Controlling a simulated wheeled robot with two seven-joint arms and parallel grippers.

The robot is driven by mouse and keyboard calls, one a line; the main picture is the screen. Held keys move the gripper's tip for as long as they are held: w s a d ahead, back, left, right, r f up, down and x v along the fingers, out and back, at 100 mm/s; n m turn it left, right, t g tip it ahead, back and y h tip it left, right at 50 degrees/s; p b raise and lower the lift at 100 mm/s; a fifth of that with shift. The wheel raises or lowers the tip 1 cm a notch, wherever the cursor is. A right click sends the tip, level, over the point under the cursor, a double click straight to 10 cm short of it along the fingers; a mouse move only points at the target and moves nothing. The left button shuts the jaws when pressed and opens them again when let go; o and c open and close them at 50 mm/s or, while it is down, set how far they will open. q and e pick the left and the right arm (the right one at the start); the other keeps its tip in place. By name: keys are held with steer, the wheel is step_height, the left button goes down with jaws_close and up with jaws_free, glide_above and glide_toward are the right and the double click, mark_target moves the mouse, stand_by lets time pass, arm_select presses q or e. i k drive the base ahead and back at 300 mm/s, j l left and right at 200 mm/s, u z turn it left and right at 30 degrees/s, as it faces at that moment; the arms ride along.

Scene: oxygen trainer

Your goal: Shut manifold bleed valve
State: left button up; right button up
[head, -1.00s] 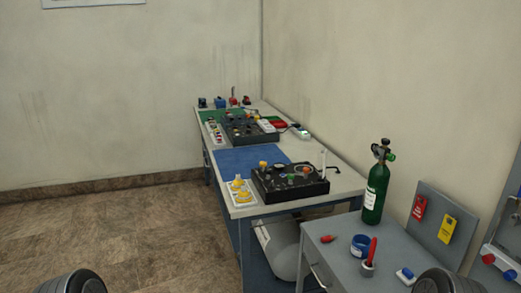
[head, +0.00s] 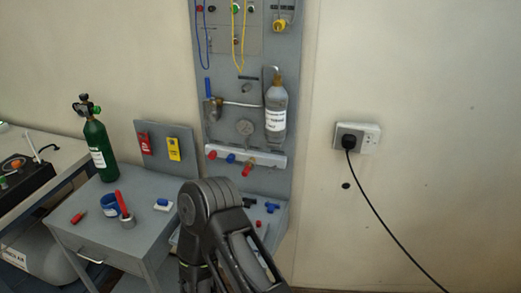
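A pale manifold bar (head: 272,158) is fixed across the grey wall panel (head: 286,45). Small knobs sit on it: a red knob (head: 212,155), a blue knob (head: 231,158) and a red knob on a brass fitting (head: 247,169). I cannot tell which one is the bleed valve, or whether any is open or shut. Above the bar are a round gauge (head: 244,127), a blue-handled valve (head: 208,88) and a grey bottle (head: 276,108). One of my dark arms rises at the bottom middle, in front of the panel's lower shelf. Neither gripper's fingertips show.
A grey cabinet (head: 110,240) at left holds a green cylinder (head: 97,143), blue tape (head: 110,204) and a red-handled tool (head: 122,203). Blue fittings (head: 272,207) lie on the panel's shelf. A wall socket (head: 372,137) with a black cable is at right, beside bare wall.

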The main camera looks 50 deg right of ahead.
mark_target(272, 170)
steer(key=z, duration=1.6)
